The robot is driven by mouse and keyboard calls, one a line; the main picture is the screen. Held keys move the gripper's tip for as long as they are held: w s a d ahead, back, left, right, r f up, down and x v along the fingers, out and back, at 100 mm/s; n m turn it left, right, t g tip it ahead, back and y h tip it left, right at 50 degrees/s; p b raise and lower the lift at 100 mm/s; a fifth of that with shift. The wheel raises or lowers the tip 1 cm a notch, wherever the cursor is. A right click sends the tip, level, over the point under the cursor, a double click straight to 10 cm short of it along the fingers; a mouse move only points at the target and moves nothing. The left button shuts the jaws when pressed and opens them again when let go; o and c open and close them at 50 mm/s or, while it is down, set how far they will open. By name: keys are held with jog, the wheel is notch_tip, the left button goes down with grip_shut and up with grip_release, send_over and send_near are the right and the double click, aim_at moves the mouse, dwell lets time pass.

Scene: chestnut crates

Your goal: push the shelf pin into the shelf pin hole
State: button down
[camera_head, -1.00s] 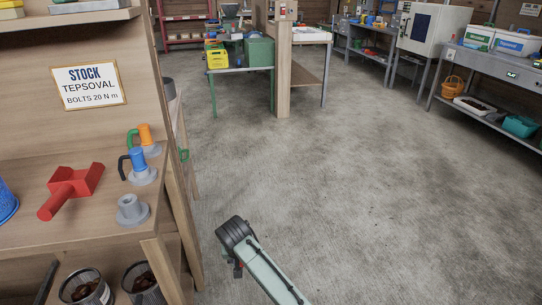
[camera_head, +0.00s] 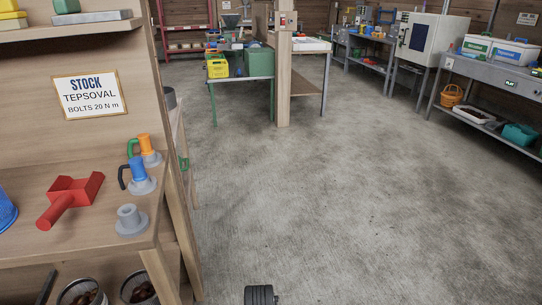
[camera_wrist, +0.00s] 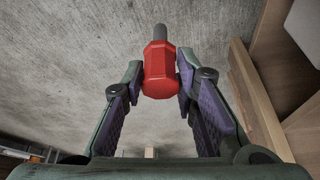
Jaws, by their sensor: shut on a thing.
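The shelf pin (camera_wrist: 160,75) shows in the wrist view as a red faceted head with a dark grey shank pointing away from me. My gripper (camera_wrist: 160,86) is shut on the red head, with one finger on each side. Floor fills the background behind the pin. I cannot make out the shelf pin hole in either view.
A wooden bench (camera_head: 60,245) at left carries a red scoop-like piece (camera_head: 70,198), a grey flanged fitting (camera_head: 131,220) and two handled fittings. A STOCK sign (camera_head: 90,95) hangs above. The concrete floor (camera_head: 330,190) ahead is clear; tables stand behind.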

jog(key=s+d+f, duration=0.2)
jog(key=s+f, duration=0.1)
jog(key=shift+s+d, duration=0.25)
jog(key=shift+d, duration=0.15)
